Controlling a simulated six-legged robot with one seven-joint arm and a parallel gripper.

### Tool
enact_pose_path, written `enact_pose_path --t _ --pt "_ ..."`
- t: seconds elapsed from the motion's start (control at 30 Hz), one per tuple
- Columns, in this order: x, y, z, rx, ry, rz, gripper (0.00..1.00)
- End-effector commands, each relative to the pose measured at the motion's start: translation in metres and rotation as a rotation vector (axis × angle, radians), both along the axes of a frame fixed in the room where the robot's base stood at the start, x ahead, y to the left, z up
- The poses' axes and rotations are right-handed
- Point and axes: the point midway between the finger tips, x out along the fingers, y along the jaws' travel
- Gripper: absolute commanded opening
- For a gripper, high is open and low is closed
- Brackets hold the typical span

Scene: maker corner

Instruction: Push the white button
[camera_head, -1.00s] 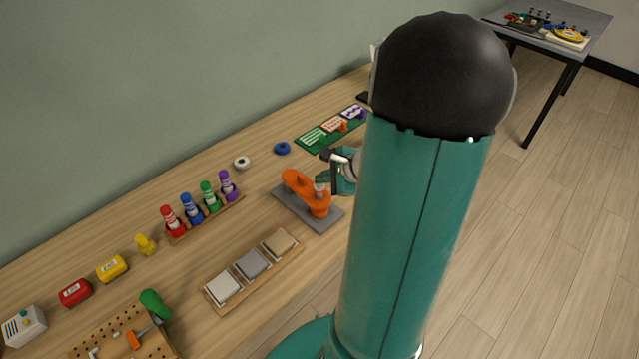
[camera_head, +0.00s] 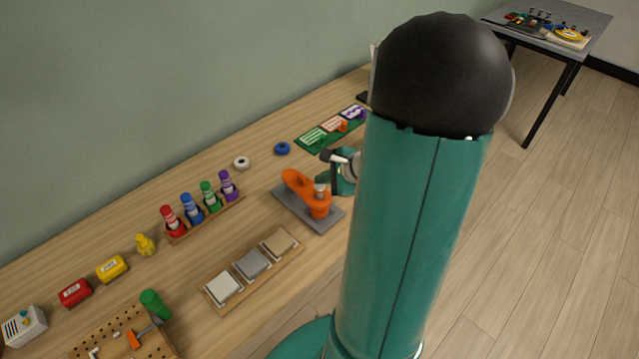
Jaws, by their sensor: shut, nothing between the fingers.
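The white button (camera_head: 242,163) is a small round piece with a dark centre, on the wooden bench near the wall. My gripper (camera_head: 329,172) shows in part to the left of my teal arm, its dark fingers beside and just above the orange model arm. It is shut and empty, well to the right of the white button and apart from it. My own arm hides the rest of the wrist.
The orange model arm (camera_head: 306,190) stands on a grey plate. A rack of coloured bottles (camera_head: 205,216) stands to the left. A green board (camera_head: 331,129) lies behind.

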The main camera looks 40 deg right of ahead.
Motion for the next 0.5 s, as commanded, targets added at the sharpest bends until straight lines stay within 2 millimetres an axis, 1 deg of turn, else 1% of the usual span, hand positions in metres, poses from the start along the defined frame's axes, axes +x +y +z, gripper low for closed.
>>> enact_pose_path --t 0.27,0.5 --pt "0.0 0.0 0.014 -0.001 0.0 -0.001 0.0" --pt "0.0 0.0 0.015 0.0 0.001 -0.001 0.0"
